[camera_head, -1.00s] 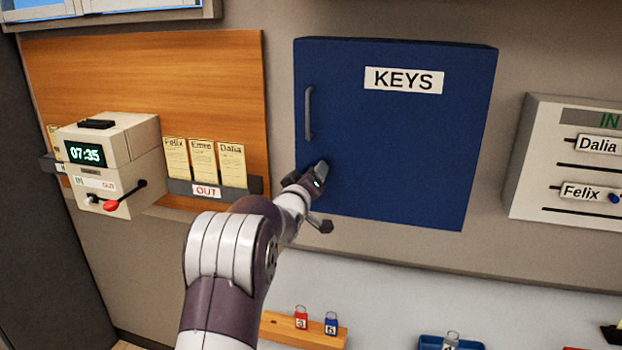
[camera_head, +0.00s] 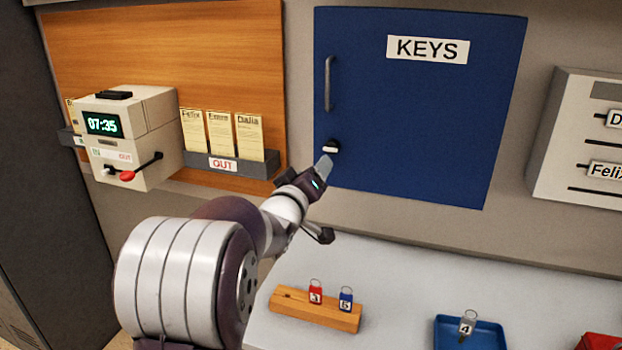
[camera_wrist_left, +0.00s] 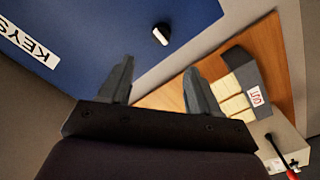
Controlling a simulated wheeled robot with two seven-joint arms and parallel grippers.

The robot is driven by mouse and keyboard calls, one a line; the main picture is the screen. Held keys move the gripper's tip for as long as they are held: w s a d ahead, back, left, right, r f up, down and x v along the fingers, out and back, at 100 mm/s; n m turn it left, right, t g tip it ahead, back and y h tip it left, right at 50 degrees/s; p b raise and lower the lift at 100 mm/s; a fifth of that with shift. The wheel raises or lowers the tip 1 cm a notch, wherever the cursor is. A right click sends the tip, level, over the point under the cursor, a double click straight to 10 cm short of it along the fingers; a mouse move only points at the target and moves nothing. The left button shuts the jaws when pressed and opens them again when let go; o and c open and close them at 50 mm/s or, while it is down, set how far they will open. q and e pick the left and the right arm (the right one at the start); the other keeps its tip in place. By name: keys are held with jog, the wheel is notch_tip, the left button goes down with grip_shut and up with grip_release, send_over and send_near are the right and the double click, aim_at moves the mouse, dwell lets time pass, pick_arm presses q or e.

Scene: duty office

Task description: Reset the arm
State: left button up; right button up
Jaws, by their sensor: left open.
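My left gripper (camera_head: 322,170) is in front of the lower left corner of the blue key cabinet (camera_head: 420,120), just below its small knob (camera_head: 331,147). In the left wrist view the two fingers of my left gripper (camera_wrist_left: 158,85) stand apart with nothing between them. The knob (camera_wrist_left: 161,35) shows beyond the fingertips, apart from them. The cabinet door looks closed. My right gripper is in neither view.
A time clock (camera_head: 125,135) and a card rack (camera_head: 235,165) are on the wall at left. On the counter (camera_head: 400,280) are a wooden block (camera_head: 315,309) with red and blue key tags and a blue tray (camera_head: 447,335). A name board (camera_head: 575,135) hangs at right.

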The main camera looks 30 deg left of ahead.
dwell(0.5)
pick_arm(q)
jog(key=s+d+f+m+g+h, duration=0.1)
jog(key=s+d+f+m+g, duration=0.15)
jog(key=f, duration=0.35)
jog(key=s+d+f+m+g, duration=0.1)
jog(key=s+f+g, duration=0.3)
jog(key=f, duration=0.3)
jog(key=s+d+f+m+g+h, duration=0.1)
jog(key=s+f+m+g, duration=0.1)
jog(key=s+f+g, duration=0.3)
jog(key=s+d+f+m+g+h, duration=0.1)
jog(key=s+d+f+m+g, duration=0.1)
jog(key=s+d, duration=0.4)
jog(key=s+d+f+m+g+h+p, duration=0.1)
jog(key=s+d+f+m+g, duration=0.1)
jog(key=s+d+f, duration=0.3)
jog(key=s+d+m, duration=0.1)
jog(key=d, duration=0.2)
jog(key=shift+d+g, duration=0.25)
jog(key=shift+g, duration=0.1)
jog(key=shift+s, duration=0.15)
